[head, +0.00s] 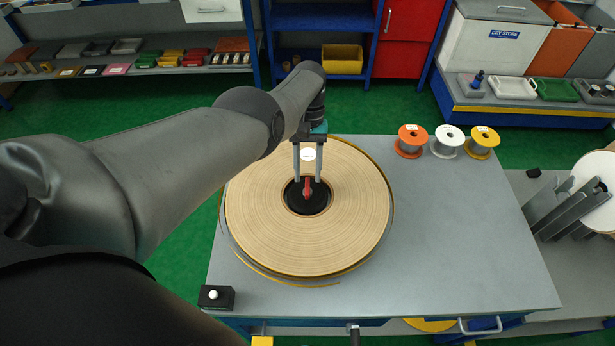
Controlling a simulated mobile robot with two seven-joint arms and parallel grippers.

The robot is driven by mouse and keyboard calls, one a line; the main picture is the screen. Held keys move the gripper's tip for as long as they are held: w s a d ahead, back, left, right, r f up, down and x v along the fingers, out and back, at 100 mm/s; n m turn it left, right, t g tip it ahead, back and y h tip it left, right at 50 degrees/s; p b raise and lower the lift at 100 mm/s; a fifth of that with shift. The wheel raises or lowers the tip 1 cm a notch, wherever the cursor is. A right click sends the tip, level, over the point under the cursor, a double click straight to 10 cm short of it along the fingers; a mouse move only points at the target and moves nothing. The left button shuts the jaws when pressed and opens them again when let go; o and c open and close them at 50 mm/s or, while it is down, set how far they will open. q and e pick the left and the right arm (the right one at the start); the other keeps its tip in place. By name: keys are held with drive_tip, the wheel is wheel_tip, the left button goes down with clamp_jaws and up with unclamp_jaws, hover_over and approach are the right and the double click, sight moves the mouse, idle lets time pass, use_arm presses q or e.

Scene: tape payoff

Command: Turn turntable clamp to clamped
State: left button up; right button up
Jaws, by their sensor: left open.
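The turntable clamp (308,188) is a red lever on the black hub at the centre of a large tan tape roll (255,215). The roll lies flat on the turntable, whose thin rim shows around it on the grey table (450,250). My left gripper (309,180) points down over the hub, open, with its two grey fingers on either side of the red lever. I cannot tell whether the fingers touch the lever. My right gripper is not in view.
Orange (410,141), white (447,141) and yellow (481,142) spools stand at the table's back edge. A black box with a white button (215,297) sits at the front left corner. A white reel (597,190) stands at right. The table's right part is clear.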

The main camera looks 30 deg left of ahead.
use_arm(q)
drive_tip(key=b+v, duration=0.2)
drive_tip(key=v, duration=1)
drive_tip(key=shift+r, duration=0.3)
